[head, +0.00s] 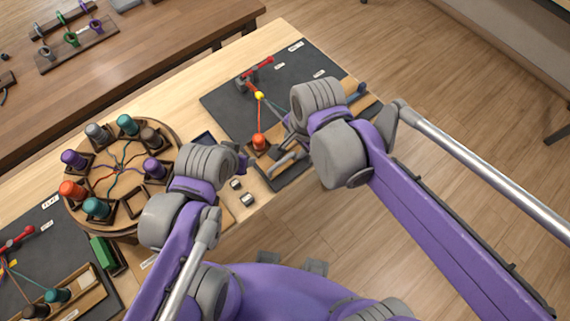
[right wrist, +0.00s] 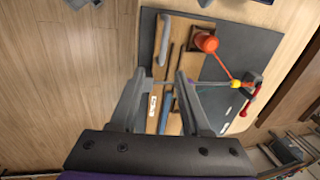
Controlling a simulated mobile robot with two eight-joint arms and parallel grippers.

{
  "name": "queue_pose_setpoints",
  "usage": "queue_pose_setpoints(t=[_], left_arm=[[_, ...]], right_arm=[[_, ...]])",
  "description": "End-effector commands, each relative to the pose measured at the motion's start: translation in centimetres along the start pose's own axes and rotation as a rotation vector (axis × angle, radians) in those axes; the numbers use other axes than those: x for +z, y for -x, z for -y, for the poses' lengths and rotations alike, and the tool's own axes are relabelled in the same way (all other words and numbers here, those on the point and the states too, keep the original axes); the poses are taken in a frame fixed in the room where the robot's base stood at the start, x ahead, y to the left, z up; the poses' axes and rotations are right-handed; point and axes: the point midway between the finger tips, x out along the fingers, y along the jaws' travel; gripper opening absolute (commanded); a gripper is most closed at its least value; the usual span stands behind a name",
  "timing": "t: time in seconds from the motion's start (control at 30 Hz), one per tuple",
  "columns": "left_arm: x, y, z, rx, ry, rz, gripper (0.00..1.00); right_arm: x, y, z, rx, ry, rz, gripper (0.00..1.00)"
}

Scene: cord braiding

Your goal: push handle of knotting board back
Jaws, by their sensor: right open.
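The knotting board on the right is a dark grey mat (head: 225,103) with a red handle (head: 260,69) on a grey clamp near its far end. In the right wrist view the red handle (right wrist: 248,106) lies at the right, well away from my fingers. A yellow bead (head: 259,96) sits below the clamp, with an orange cord running to an orange bobbin (head: 259,141) and a grey-blue cord running toward my right gripper. My right gripper (head: 283,150) is open over the near tray; the grey-blue cord passes at its fingertips. My left arm's gripper (head: 240,165) is mostly hidden behind its wrist.
A round wooden carousel (head: 122,203) with several coloured bobbins stands left of my left arm. A second board with a red handle (head: 17,239) lies at the lower left. Small grey blocks (head: 247,199) lie near the front table edge. A brown bench (head: 150,50) stands behind.

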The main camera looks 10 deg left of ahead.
Motion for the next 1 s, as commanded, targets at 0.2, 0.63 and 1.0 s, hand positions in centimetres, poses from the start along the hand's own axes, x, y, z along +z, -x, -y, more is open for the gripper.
queue_pose_setpoints(t=[0.2,0.63,1.0], left_arm=[[0.0,0.0,0.0,0.000,0.000,0.000,0.50],[0.9,-0.8,0.0,0.000,0.000,0.009,0.50],[1.1,-0.9,0.0,0.000,0.000,0.010,0.50]], right_arm=[[0.9,-1.2,1.1,0.013,-0.040,0.012,0.47],[1.0,-8.8,0.9,0.012,-0.040,0.012,0.47],[1.0,-10.9,0.9,0.012,-0.039,0.011,0.47]])
